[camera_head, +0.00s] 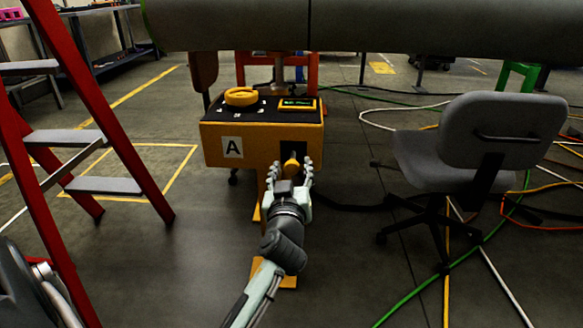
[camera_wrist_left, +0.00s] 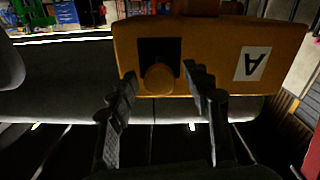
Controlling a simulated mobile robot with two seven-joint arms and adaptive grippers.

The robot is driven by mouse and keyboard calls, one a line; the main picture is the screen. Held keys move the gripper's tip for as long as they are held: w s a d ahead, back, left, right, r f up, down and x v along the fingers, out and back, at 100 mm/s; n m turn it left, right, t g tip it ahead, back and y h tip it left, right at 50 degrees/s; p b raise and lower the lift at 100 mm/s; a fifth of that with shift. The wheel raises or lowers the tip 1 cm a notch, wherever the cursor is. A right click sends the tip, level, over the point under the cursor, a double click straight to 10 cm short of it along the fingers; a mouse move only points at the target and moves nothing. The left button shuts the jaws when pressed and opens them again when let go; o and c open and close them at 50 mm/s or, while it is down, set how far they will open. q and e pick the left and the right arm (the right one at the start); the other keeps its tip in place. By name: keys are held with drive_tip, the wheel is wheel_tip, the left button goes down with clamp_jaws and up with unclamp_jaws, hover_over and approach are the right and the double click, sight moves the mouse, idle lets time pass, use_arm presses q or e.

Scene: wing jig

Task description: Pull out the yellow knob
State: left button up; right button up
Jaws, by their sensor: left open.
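The yellow knob (camera_head: 291,166) sticks out of a dark square panel on the front of a yellow box (camera_head: 215,148) marked A. In the left wrist view the knob (camera_wrist_left: 159,80) sits in front of the dark square (camera_wrist_left: 150,47), and the box (camera_wrist_left: 215,50) appears upside down. My left gripper (camera_head: 292,172) is open in front of the box. Its fingers (camera_wrist_left: 158,84) stand on either side of the knob, with a gap on both sides. I cannot tell how deep the knob lies between the fingertips. My right gripper is not in view.
A yellow dial (camera_head: 241,96) and a small green display (camera_head: 297,104) are on the box top. A red ladder (camera_head: 105,135) stands at left, a grey chair (camera_head: 490,135) at right. Cables (camera_head: 480,245) cross the floor at right. A large grey cylinder (camera_head: 400,25) spans above.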

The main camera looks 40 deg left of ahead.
use_arm(q)
wheel_tip(320, 180, up, 10)
idle(0.5)
idle(0.3)
